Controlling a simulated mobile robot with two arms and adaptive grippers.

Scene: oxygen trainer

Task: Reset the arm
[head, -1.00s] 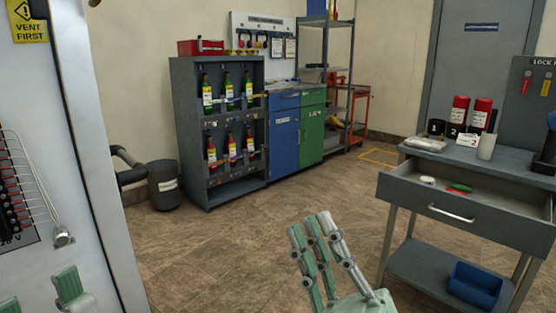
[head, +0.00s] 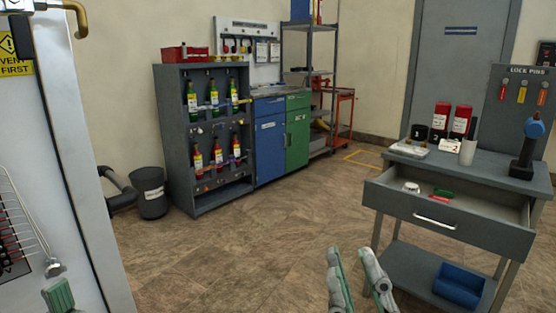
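My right gripper (head: 350,252) is at the bottom centre of the head view, in front of the drawer table and over the floor. Its pale green and grey fingers point up, with a gap between them and nothing held. Its palm is cut off by the lower edge. At the lower left, a green and grey piece that looks like part of my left gripper (head: 59,296) shows in front of the white cabinet (head: 85,170). The rest of it is out of frame, so its opening cannot be seen.
A grey table (head: 490,165) with an open drawer (head: 450,222) stands at the right, a blue bin (head: 459,284) on its lower shelf. A bottle rack (head: 172,135), a blue and green cupboard (head: 270,147) and a dark bin (head: 150,193) line the back. The middle floor is clear.

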